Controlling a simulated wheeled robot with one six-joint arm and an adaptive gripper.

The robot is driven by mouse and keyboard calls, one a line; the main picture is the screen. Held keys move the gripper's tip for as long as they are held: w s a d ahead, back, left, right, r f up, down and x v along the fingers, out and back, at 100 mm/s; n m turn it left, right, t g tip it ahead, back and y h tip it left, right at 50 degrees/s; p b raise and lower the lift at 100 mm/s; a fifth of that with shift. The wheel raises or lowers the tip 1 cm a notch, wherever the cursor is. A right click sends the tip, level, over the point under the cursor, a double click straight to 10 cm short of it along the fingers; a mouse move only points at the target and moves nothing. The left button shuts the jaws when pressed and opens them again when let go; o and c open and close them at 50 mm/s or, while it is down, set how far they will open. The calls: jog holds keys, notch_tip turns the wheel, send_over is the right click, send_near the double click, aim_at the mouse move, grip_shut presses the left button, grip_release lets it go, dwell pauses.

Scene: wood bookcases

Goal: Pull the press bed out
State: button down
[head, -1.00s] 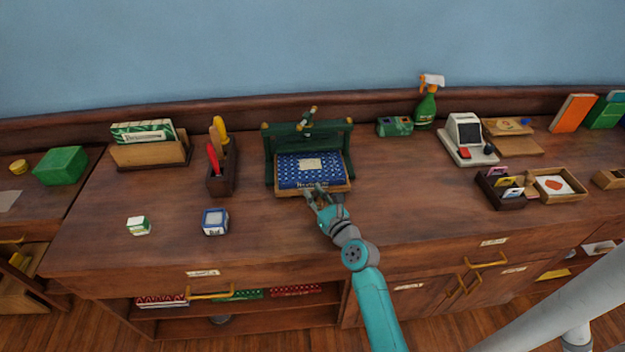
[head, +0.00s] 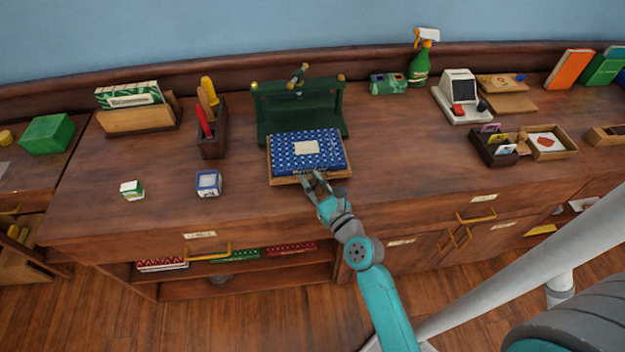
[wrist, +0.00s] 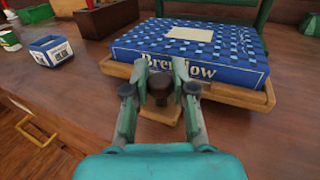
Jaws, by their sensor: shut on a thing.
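The press bed (head: 342,175) is a light wooden tray with a blue patterned book (head: 307,151) lying on it. It sits out in front of the dark green press frame (head: 298,112), toward the counter's front edge. My gripper (head: 316,181) is at the bed's front side. In the wrist view, my gripper (wrist: 171,92) is shut on the dark knob (wrist: 190,97) at the front of the bed (wrist: 232,96). The book (wrist: 190,48) rests flat, its spine lettering facing me. The back of the bed is hidden by the book.
A small blue-and-white box (head: 208,183) and a green-and-white box (head: 132,189) stand to the left. A tool holder (head: 212,143) stands behind them. A card box (head: 492,148) is to the right. The counter between the bed and card box is clear.

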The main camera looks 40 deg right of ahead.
jog(key=c, duration=1)
grip_release()
jog(key=shift+s, duration=0.1)
jog(key=v, duration=1.1)
jog(key=shift+s, duration=0.35)
jog(key=shift+a, duration=0.1)
jog(key=s+a+f+n+g, duration=0.35)
jog(key=s+a+n, duration=0.45)
jog(key=s+n, duration=0.5)
jog(key=s+a+r+n+y, duration=0.1)
jog(key=s+a+r+n, duration=0.1)
jog(key=n, duration=0.6)
jog(key=s+a+r+n+y, duration=0.1)
jog(key=s+n, duration=0.3)
jog(key=n, duration=0.5)
jog(key=s+a+r+n+y, duration=0.1)
jog(key=s+a+r+n, duration=0.1)
jog(key=n, duration=0.6)
jog(key=shift+s+a+r+t+y, duration=0.2)
jog(key=shift+s+r, duration=0.15)
jog(key=shift+s, duration=0.15)
jog(key=shift+s+a+r+t+y, duration=0.1)
jog(key=shift+s+r+t+y, duration=0.15)
jog(key=shift+s, duration=0.2)
